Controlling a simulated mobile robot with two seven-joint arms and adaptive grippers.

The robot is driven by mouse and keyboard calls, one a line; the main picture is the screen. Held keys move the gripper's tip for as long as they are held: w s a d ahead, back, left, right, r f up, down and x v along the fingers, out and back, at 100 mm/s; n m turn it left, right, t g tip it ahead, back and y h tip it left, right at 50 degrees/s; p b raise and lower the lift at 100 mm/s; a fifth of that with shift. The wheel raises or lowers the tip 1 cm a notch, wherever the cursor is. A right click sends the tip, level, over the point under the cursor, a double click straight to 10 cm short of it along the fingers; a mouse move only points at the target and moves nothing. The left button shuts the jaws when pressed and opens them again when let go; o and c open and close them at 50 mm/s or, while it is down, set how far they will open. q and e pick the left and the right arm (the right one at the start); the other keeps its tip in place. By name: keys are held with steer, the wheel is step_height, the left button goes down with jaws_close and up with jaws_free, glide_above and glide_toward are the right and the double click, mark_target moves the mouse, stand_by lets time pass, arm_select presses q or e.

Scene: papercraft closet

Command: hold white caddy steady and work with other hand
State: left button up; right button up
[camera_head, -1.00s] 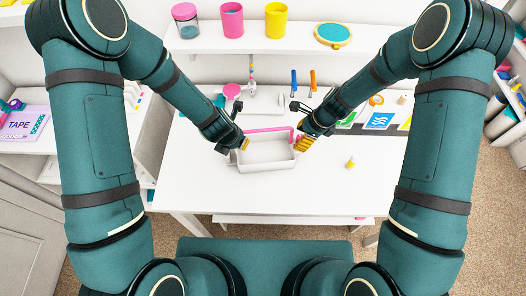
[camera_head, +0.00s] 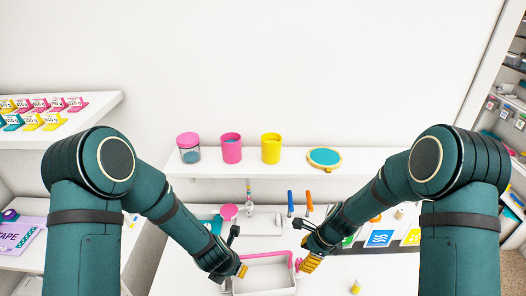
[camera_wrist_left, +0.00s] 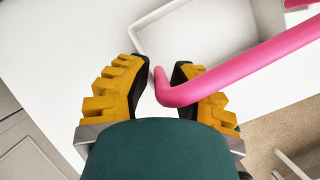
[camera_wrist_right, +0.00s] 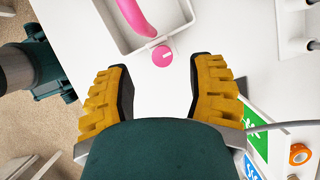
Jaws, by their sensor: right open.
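My left gripper (camera_head: 242,270) is at the caddy's left end. In the left wrist view the handle's pink corner (camera_wrist_left: 172,92) sits between the left fingers, which are drawn in around it. My right gripper (camera_head: 307,264) is open and empty by the caddy's right end. In the right wrist view the caddy's pink pivot knob (camera_wrist_right: 162,55) lies just beyond the open fingers.
A shelf (camera_head: 360,160) behind the table holds a pink-lidded jar (camera_head: 189,150), pink cup (camera_head: 231,147), yellow cup (camera_head: 271,149) and an embroidery hoop (camera_head: 324,157). Blue and orange tools stand behind the caddy. A small yellow-topped bottle (camera_head: 355,287) stands right of it.

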arm_select(q)
steer(key=shift+r, duration=0.15)
steer(key=shift+r+p, duration=0.55)
steer(key=shift+r, duration=0.15)
steer(key=o, duration=0.7)
steer(key=c, duration=0.5)
steer(key=shift+c, duration=0.2)
